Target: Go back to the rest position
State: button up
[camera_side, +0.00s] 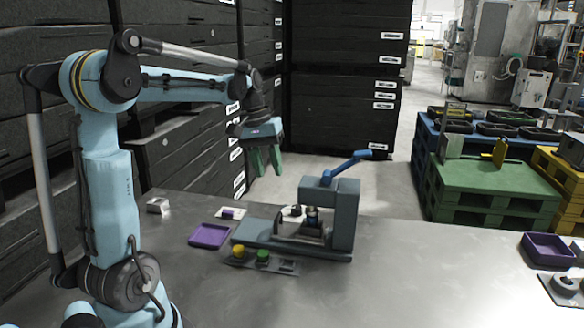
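My gripper (267,172) hangs from the end of my light-blue arm, above and behind the left part of the workbench. Its two green fingers point down with a gap between them and nothing visible in it. The grey press-like machine (343,215) stands on the bench below and to the right of the gripper, clear of it. Its blue lever (347,164) slants up to the right. A dark part with a metal top (312,218) sits inside the machine's frame; its details are too small to tell.
Purple trays lie left (209,236) and far right (548,248). Black crates (345,100) and a green pallet (490,185) stand behind.

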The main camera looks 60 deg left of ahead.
jog(key=s+d+f+m+t, duration=0.1)
jog(key=d+m+t, duration=0.1)
jog(key=d, duration=0.5)
jog(key=s+d+f+m+t+y, duration=0.1)
jog(key=s+d+m, duration=0.1)
jog(key=d+m, duration=0.2)
jog(key=s+d+f+m+t, duration=0.1)
jog(key=d+f+m+t, duration=0.1)
jog(key=d, duration=0.8)
jog(key=shift+s+d+m+t+y, duration=0.2)
jog(key=shift+s+m+t+y, duration=0.1)
jog(key=shift+s+m, duration=0.1)
